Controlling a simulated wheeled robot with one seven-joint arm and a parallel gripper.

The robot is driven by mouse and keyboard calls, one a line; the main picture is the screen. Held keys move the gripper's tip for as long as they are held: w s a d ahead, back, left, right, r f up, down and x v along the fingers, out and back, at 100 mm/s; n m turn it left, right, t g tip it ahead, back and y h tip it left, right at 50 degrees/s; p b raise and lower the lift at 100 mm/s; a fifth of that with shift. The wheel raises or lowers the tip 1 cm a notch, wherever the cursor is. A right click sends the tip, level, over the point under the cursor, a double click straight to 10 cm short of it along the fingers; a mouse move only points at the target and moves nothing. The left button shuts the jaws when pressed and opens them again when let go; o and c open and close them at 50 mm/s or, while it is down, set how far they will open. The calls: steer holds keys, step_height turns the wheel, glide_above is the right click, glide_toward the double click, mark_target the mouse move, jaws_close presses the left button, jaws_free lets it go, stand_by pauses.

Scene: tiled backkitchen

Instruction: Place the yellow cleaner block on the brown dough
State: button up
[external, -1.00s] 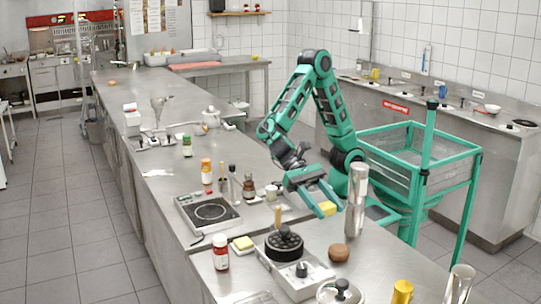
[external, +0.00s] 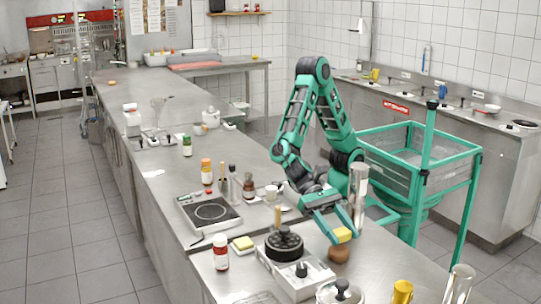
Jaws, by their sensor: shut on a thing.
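My gripper (external: 342,230) is shut on the yellow cleaner block (external: 342,236). The block is held over the brown dough (external: 339,254), a round lump on the steel counter. In this view the block overlaps the dough's upper part. I cannot tell whether the two touch or a small gap is left between them. The dough's top is partly hidden behind the block.
A tall steel cylinder (external: 358,190) stands close behind my gripper. A device with a black round top (external: 284,243) is to the left of the dough. A yellow cup (external: 402,292) and a clear glass (external: 459,284) stand at the front right. A yellow sponge (external: 243,243) lies further left.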

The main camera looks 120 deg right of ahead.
steer(key=shift+f, duration=1.2)
steer(key=shift+f, duration=0.1)
steer(key=o, duration=1.1)
steer(key=v, duration=1.2)
steer(key=shift+r, duration=0.2)
